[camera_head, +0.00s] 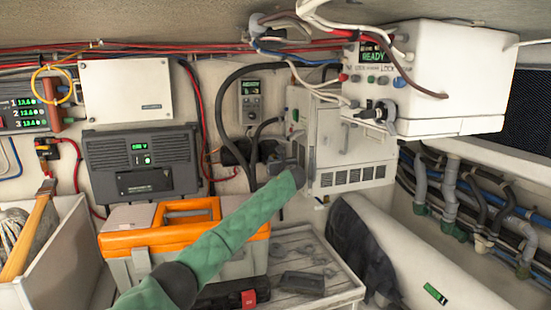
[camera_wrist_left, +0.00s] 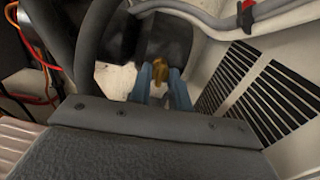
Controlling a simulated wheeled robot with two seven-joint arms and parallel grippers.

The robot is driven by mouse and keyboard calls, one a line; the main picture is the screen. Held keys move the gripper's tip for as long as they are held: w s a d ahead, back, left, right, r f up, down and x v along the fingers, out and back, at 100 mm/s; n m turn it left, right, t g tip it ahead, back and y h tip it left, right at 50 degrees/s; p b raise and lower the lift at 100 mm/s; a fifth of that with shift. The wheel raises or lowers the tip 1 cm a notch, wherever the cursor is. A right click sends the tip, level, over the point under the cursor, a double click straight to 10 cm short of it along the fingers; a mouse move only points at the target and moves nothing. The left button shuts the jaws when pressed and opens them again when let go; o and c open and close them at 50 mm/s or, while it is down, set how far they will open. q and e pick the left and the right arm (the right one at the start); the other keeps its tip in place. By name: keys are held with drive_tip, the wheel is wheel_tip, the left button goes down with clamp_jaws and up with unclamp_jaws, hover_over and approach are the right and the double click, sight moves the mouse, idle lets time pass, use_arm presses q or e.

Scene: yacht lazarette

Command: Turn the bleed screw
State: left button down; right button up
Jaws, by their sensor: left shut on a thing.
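The brass bleed screw (camera_wrist_left: 159,68) shows in the left wrist view, on or in front of a dark housing (camera_wrist_left: 166,35). My left gripper (camera_wrist_left: 161,75) has its two blue fingers on either side of the screw and is shut on it. In the head view my left arm reaches up in a green sleeve, and the left gripper (camera_head: 281,162) is beside the white vented cabinet (camera_head: 345,150). The screw itself cannot be made out in the head view. My right gripper is not in view.
Dark hoses (camera_head: 222,105) run close to the left of the gripper. A white box with a READY display (camera_head: 440,75) hangs at upper right. An orange-topped toolbox (camera_head: 150,235) and a slatted bench (camera_head: 330,285) stand below. A white roll (camera_head: 410,260) lies at right.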

use_arm(q)
drive_tip(key=shift+f+m, duration=0.3)
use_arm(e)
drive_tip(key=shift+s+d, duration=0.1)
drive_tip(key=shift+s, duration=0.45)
use_arm(q)
drive_tip(key=c, duration=1.3)
unclamp_jaws()
drive_tip(key=shift+r, duration=0.1)
drive_tip(key=shift+s, duration=0.1)
drive_tip(key=b+v, duration=0.3)
drive_tip(key=v, duration=0.4)
drive_tip(key=shift+s+d+b, duration=0.15)
drive_tip(key=shift+s+b, duration=0.1)
drive_tip(key=shift+b, duration=0.1)
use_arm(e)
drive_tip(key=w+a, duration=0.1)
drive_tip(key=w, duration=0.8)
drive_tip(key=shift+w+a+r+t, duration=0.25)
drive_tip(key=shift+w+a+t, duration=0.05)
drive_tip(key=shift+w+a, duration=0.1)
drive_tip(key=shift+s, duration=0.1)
